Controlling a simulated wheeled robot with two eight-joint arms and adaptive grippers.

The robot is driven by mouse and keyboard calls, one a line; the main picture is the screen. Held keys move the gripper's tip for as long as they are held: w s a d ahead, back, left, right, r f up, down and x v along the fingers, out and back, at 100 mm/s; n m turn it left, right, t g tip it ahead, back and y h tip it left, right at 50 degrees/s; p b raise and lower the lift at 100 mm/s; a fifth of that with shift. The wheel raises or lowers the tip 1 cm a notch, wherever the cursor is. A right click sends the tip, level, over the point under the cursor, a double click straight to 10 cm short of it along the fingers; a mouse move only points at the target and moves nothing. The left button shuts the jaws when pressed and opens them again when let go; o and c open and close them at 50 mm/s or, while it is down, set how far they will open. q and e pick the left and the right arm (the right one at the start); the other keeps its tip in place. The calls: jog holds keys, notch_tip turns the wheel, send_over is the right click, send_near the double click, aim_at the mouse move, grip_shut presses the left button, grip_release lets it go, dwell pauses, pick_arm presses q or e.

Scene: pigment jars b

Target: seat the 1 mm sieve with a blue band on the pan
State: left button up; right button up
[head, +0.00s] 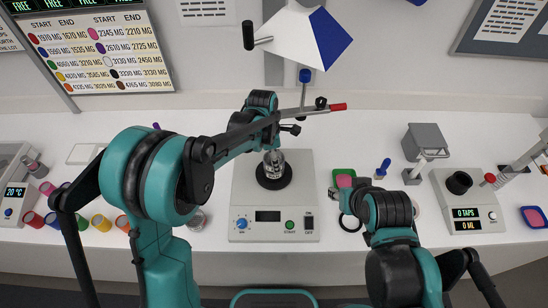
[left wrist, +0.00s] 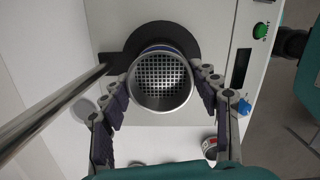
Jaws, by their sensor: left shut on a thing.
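The sieve (left wrist: 162,82) is a round metal cup with a square mesh floor, and a blue band shows at its far edge in the left wrist view. My left gripper (left wrist: 162,88) is shut on it, with one finger on each side. In the head view the metal sieve (head: 273,158) is above the black round seat (head: 273,181) of the white shaker (head: 243,205). The pan is hidden under the sieve, and I cannot tell whether they touch. My right gripper (head: 347,197) is low over the table; its fingers are too unclear to read.
Coloured jars (head: 80,221) line the left front. A green-and-pink pad (head: 344,177), a grey box (head: 425,139) and a tapping device (head: 470,215) are to the right.

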aim_at(269, 164)
pick_arm(q)
jog(key=shift+f+b, duration=0.45)
jog(key=shift+f, duration=0.15)
jog(key=o, duration=1.3)
jog(key=shift+r, duration=0.15)
jog(key=r, duration=0.4)
jog(key=a+r, duration=0.1)
jog(key=r, duration=0.6)
jog(key=shift+s+a+r, duration=0.15)
jog(key=shift+a+r, duration=0.05)
jog(key=shift+r, duration=0.15)
jog(key=s+a+f+m+t+b, duration=0.2)
jog(key=s+a+f+m+b, duration=0.2)
jog(key=s+a+m, duration=0.1)
jog(key=s+a+f+m+t+y+b, duration=0.1)
jog(key=s+a+f+m+t+b, duration=0.1)
jog(key=s+a+f+m+b, duration=0.3)
jog(key=s+a+f+m+t+b, duration=0.3)
jog(key=s+a+f+m+b, duration=0.1)
jog(key=s+m, duration=0.4)
jog(key=shift+s+a+f+m+b, duration=0.2)
jog(key=shift+a+f+m, duration=0.05)
jog(key=shift+a+m, duration=0.35)
jog(key=shift+s+a+f+m+b, duration=0.15)
jog(key=shift+s+a+f+m, duration=0.05)
jog(key=shift+a+m, duration=0.35)
